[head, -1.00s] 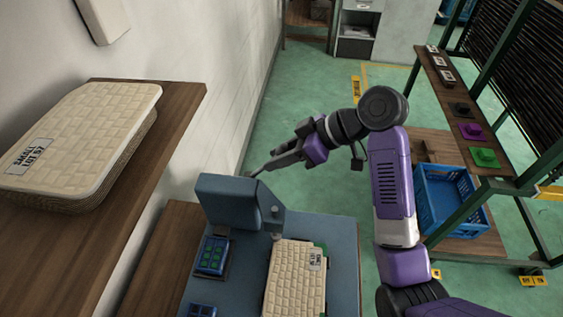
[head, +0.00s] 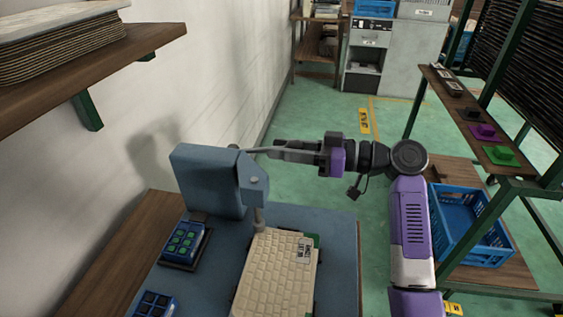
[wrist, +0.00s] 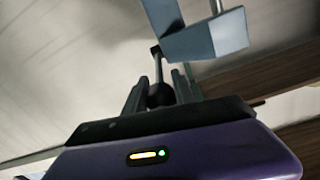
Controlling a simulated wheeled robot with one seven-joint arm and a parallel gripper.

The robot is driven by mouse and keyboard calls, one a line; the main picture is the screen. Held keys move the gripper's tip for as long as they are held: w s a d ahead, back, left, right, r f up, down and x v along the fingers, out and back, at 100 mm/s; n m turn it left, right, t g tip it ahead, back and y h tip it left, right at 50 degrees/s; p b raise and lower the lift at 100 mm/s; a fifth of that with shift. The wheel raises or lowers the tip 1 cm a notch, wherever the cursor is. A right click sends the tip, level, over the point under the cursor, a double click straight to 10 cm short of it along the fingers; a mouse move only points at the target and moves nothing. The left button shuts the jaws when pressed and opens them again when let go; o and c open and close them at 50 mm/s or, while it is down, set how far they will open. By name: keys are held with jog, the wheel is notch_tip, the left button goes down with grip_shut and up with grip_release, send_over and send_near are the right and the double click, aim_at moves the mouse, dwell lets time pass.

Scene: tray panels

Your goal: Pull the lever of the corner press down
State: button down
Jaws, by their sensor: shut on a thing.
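The corner press (head: 207,182) is a blue-grey block on a blue-grey bench, left of centre in the head view. Its ram (head: 258,215) stands above a corner of a cream woven tray panel (head: 272,280) with a label. The lever (head: 255,150) is a thin grey rod running right from the press's top to my gripper (head: 279,149). The wrist view shows the lever's dark round knob (wrist: 160,94) between the two fingers of my gripper (wrist: 161,88), which is shut on it. Part of the press (wrist: 205,38) shows just beyond.
Blue boxes with green buttons (head: 184,240) and dark cells (head: 154,304) sit left of the panel. A wall shelf (head: 110,52) juts out at upper left. A green-framed rack with a blue crate (head: 465,250) stands right. Green floor is open behind the bench.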

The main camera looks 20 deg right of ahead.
notch_tip(320, 180, down, 6)
jog(key=t+y+b, duration=0.1)
jog(key=y+b, duration=0.1)
jog(key=b, duration=0.8)
jog(key=shift+f+t, duration=0.15)
jog(key=shift+t, duration=0.15)
jog(key=c, duration=1.1)
grip_release()
jog(key=shift+r, duration=0.3)
jog(key=v, duration=0.7)
jog(key=shift+s+d, duration=0.2)
jog(key=shift+d, duration=0.1)
jog(key=shift+d+f, duration=0.1)
